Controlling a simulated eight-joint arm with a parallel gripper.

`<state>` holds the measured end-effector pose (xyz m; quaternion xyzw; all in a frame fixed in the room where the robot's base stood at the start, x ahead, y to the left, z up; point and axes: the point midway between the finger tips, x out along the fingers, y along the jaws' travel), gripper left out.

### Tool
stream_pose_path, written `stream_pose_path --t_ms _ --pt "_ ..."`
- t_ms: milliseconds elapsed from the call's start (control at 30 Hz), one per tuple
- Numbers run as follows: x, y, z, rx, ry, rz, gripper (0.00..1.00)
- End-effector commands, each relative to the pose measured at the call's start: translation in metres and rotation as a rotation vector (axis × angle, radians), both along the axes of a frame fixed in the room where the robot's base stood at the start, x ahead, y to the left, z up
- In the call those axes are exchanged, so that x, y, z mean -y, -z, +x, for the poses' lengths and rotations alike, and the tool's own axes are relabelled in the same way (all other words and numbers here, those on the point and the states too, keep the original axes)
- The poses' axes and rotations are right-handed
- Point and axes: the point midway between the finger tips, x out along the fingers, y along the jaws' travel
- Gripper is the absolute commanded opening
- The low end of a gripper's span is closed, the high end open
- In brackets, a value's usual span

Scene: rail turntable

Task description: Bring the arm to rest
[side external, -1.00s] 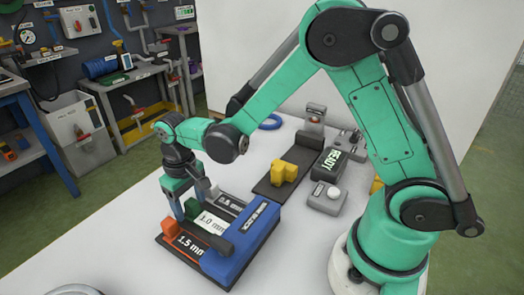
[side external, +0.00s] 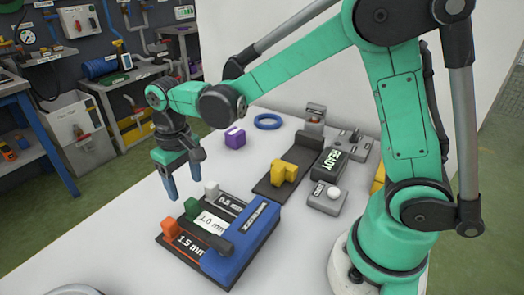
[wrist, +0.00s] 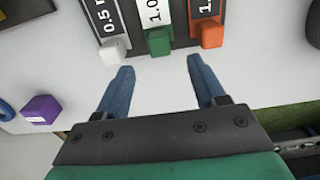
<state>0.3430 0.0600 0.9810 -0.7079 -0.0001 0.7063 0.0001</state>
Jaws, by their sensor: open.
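My gripper (side external: 185,178) is open and empty. In the side view it hangs in the air just beyond the handle end of the gauge rack, with its fingers pointing down. In the wrist view its two blue fingers (wrist: 157,85) stand apart, with bare white table between them. The blue rack (side external: 242,240) holds labelled slots with a white knob (side external: 211,188), a green knob (side external: 191,207) and an orange knob (side external: 169,227). The green knob (wrist: 159,42) lies ahead of the gap between the fingers, not touching them.
A purple block (side external: 235,138) and a blue ring (side external: 268,121) lie on the table. A yellow part (side external: 284,172) sits on a dark fixture (side external: 266,188). A READY display (side external: 331,161) and a grey button box (side external: 326,198) stand to its right. The table's front left is clear.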

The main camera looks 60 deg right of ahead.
Motion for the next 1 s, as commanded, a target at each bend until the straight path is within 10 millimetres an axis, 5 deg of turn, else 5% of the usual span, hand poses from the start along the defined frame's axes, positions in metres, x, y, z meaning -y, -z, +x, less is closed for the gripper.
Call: stream_pose_path --t_ms 267,600,1000 --pt "0.006 -0.012 -0.006 0.048 0.002 0.008 0.63" --pt "0.04 -0.06 -0.051 0.358 0.003 0.025 0.63" --pt "0.06 -0.064 -0.085 0.61 0.001 0.001 0.63"
